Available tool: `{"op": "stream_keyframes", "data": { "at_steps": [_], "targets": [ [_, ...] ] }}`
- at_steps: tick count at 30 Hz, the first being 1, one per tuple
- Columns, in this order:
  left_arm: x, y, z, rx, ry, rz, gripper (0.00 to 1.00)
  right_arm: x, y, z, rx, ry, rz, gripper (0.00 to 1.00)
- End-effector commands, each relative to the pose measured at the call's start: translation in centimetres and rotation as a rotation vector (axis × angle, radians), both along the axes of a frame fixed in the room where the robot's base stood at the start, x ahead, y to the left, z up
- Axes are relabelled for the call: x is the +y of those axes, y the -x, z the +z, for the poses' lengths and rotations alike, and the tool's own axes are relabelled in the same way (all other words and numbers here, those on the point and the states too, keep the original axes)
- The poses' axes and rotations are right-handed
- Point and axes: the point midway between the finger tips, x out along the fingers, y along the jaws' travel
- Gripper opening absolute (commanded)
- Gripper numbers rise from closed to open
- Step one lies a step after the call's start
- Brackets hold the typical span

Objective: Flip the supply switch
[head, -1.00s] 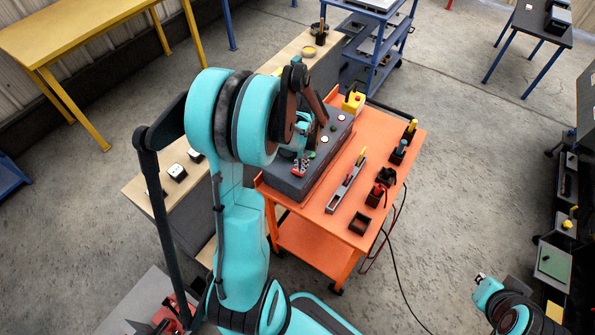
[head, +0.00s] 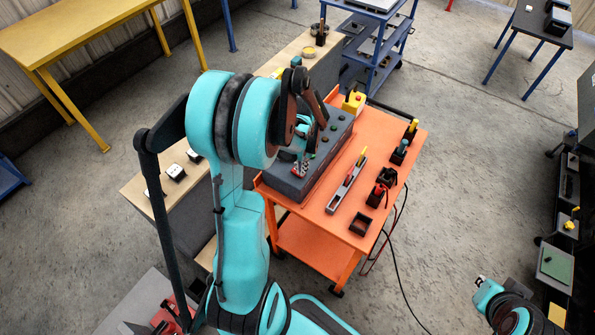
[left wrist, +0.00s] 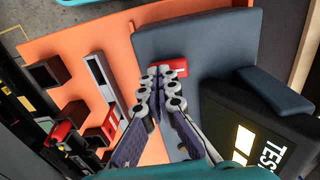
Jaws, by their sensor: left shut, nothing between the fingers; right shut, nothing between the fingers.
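A dark grey enclosure box (head: 325,150) lies on the orange cart. A red switch (left wrist: 176,66) sits near one edge of it in the left wrist view; I take it for the supply switch. My left gripper (left wrist: 158,74) is shut and empty, its fingertips at the switch and partly covering it. Whether they touch it, and which way the switch is tipped, I cannot tell. In the head view my left gripper (head: 300,163) is small over the box's near end. My right gripper (head: 482,285) is shut and empty, low at the right, far from the cart.
The orange cart (head: 345,225) also carries a grey rail tray (head: 346,187), several small black holders and a yellow box with a red button (head: 354,101). A wooden bench (head: 140,188) adjoins on the left. Open floor lies right of the cart.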

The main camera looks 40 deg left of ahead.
Motion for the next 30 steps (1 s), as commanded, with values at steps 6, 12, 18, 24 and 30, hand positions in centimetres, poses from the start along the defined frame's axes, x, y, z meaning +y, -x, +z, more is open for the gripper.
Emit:
{"op": "stream_keyframes", "data": {
  "at_steps": [6,12,18,24,30],
  "targets": [
    [0.0,0.0,0.4,0.0,0.0,0.0,0.0,0.0,0.0,0.3,0.0,0.0,0.0,0.0],
    [0.0,0.0,2.1,0.0,0.0,0.0,0.0,0.0,0.0,1.6,0.0,0.0,0.0,0.0],
    [0.0,0.0,3.8,0.0,0.0,0.0,0.0,0.0,0.0,2.7,0.0,0.0,0.0,0.0],
    [0.0,0.0,5.5,0.0,0.0,0.0,0.0,0.0,0.0,3.9,0.0,0.0,0.0,0.0],
    [0.0,0.0,7.0,0.0,0.0,0.0,0.0,0.0,0.0,4.9,0.0,0.0,0.0,0.0]
  ]
}}
